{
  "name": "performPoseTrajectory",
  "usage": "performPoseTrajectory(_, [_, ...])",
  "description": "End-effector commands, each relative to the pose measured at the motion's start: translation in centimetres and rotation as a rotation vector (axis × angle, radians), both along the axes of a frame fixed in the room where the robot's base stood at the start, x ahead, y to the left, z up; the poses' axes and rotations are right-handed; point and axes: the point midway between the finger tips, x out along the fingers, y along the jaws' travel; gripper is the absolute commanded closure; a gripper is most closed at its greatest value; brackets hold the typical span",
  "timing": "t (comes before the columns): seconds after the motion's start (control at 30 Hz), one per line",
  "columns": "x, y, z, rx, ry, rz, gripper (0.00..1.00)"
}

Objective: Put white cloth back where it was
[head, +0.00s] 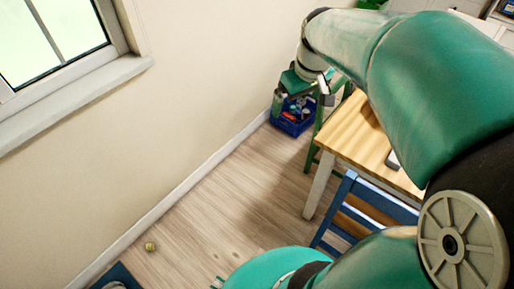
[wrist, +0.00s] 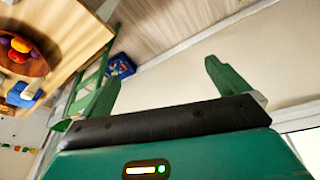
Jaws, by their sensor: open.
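I cannot make out a white cloth in either view. My gripper (head: 300,95) hangs at the end of my raised green arm, near the wall and in front of the blue crate in the head view. In the wrist view my gripper (wrist: 162,73) is open, its two green fingers wide apart with nothing between them. A small pale patch beside the gripper in the head view is too small to identify.
A blue crate (head: 291,125) of mixed items stands on the floor by the wall. Beside it are a wooden table (head: 362,140) and a blue chair (head: 345,205). A small yellowish ball (head: 150,246) lies on otherwise open floor. A round toy-filled bowl (wrist: 22,62) shows in the wrist view.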

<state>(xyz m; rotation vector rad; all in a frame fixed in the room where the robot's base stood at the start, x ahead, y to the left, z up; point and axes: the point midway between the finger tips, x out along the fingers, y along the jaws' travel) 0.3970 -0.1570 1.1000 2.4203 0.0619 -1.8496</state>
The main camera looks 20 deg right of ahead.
Motion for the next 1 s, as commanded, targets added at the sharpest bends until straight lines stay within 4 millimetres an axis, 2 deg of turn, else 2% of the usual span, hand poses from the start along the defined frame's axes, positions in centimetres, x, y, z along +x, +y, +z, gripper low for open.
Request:
performPoseTrajectory(0.03, [-1.1,2.4,0.8,0.007,-0.031,0.001,0.0])
performPoseTrajectory(0.2, [-4.9,9.1,1.8,0.032,-0.114,-0.026,0.0])
performPoseTrajectory(0.3, [-7.3,12.1,1.8,0.045,-0.159,-0.044,0.0])
performPoseTrajectory(0.4, [-9.3,14.2,1.5,0.053,-0.195,-0.061,0.0])
performPoseTrajectory(0.6, [-11.0,15.8,0.9,0.059,-0.226,-0.083,0.0])
performPoseTrajectory(1.0, [-11.0,15.8,0.9,0.061,-0.226,-0.084,0.0])
